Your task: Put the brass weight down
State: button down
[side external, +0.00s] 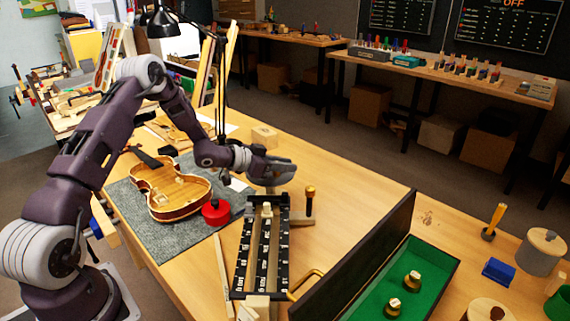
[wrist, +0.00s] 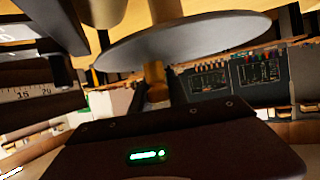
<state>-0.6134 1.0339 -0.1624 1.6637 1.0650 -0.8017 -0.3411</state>
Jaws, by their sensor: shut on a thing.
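My gripper (side external: 268,163) is above the far end of the black numbered stand on the bench, at a round grey pan. The wrist view appears upside down. In it a brass weight (wrist: 156,90) shows between my gripper's dark body and the grey pan (wrist: 185,40). My gripper is shut on this brass weight. The weight is at the pan, but I cannot tell if it touches it. In the side view the held weight is hidden. Two more brass weights (side external: 412,280) stand in the green-lined box (side external: 438,262).
The black numbered stand (side external: 240,262) lies below my gripper, with a brass-topped post (side external: 310,190) to its right. A violin body (side external: 172,192) and a red round object (side external: 215,212) are on the grey mat (side external: 155,228).

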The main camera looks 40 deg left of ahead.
jog(key=c, duration=1.3)
grip_release()
jog(key=v, duration=0.4)
jog(key=r+v, duration=0.1)
jog(key=v, duration=0.2)
jog(key=shift+w+a, duration=0.2)
jog(key=s+d+r+n+g+y, duration=0.15)
jog(key=s+r+y, duration=0.25)
jog(key=r, duration=0.4)
jog(key=s+d+r+g+y, duration=0.1)
jog(key=s+d+r+y, duration=0.25)
jog(key=r, duration=0.45)
jog(key=s+d+r, duration=0.1)
jog(key=s, duration=0.4)
jog(key=s+d+n+g, duration=0.1)
jog(key=s+d, duration=0.1)
jog(key=s, duration=0.2)
jog(key=s+d+r+n+g, duration=0.1)
jog(key=s+d, duration=0.1)
jog(key=s, duration=0.3)
jog(key=shift+s+d+r+g+h, duration=0.25)
jog(key=shift+s+r, duration=0.05)
jog(key=shift+o, duration=0.7)
jog(key=s+d+f+g+h, duration=0.1)
jog(key=s+d, duration=0.2)
jog(key=s, duration=0.4)
jog(key=s+d+f+g+h, duration=0.1)
jog(key=s+d, duration=0.3)
jog(key=s, duration=0.3)
jog(key=shift+h, duration=0.4)
